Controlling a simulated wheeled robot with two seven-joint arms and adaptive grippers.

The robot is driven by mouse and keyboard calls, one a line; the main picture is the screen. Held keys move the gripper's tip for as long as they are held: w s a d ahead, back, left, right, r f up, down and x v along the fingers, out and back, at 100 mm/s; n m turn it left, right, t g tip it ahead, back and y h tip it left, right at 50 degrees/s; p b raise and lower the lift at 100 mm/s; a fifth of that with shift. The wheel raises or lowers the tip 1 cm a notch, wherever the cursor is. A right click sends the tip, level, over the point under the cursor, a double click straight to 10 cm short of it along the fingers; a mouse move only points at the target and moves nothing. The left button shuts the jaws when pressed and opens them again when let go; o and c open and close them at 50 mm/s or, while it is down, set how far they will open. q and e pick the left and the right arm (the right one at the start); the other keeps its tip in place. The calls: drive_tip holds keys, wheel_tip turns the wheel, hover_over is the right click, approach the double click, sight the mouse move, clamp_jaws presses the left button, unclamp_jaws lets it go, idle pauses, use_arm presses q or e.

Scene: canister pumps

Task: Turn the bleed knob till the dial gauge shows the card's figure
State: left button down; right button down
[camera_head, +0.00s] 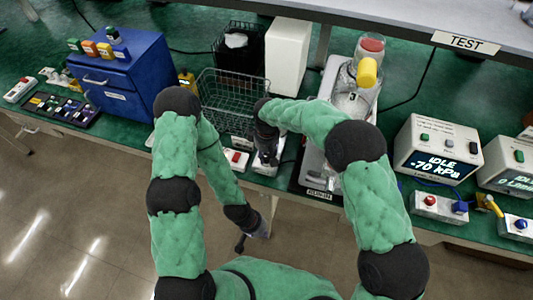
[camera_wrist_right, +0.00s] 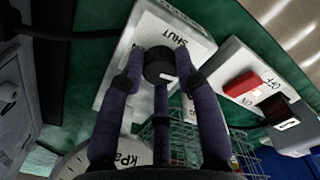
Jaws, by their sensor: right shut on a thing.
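The black bleed knob (camera_wrist_right: 158,66) sits on a white box (camera_wrist_right: 150,30) marked "SHUT" in the right wrist view. My right gripper (camera_wrist_right: 160,80) is shut on the knob, its fingers around it. In the head view my right gripper (camera_head: 266,150) points down at the bench edge and hides the knob. A pale dial face (camera_wrist_right: 105,160) marked "kPa" shows partly at the bottom of the wrist view; its reading cannot be made out. I cannot pick out the card. My left gripper (camera_head: 243,242) hangs low in front of the bench, over the floor; its finger opening is unclear.
A white block with a red switch (camera_head: 237,160) lies left of my right gripper. A wire basket (camera_head: 232,95) and blue drawer cabinet (camera_head: 125,80) stand further left. A pump with a clear canister (camera_head: 352,95) stands right. A box (camera_head: 437,150) reads "IDLE -70 kPa".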

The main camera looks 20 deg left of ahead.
sight(267, 157)
drive_tip(key=shift+d+m, duration=0.1)
drive_tip(key=shift+m, duration=1)
drive_tip(key=c, duration=1.2)
unclamp_jaws()
drive_tip(key=shift+o, duration=0.2)
wheel_tip(267, 157, up, 12)
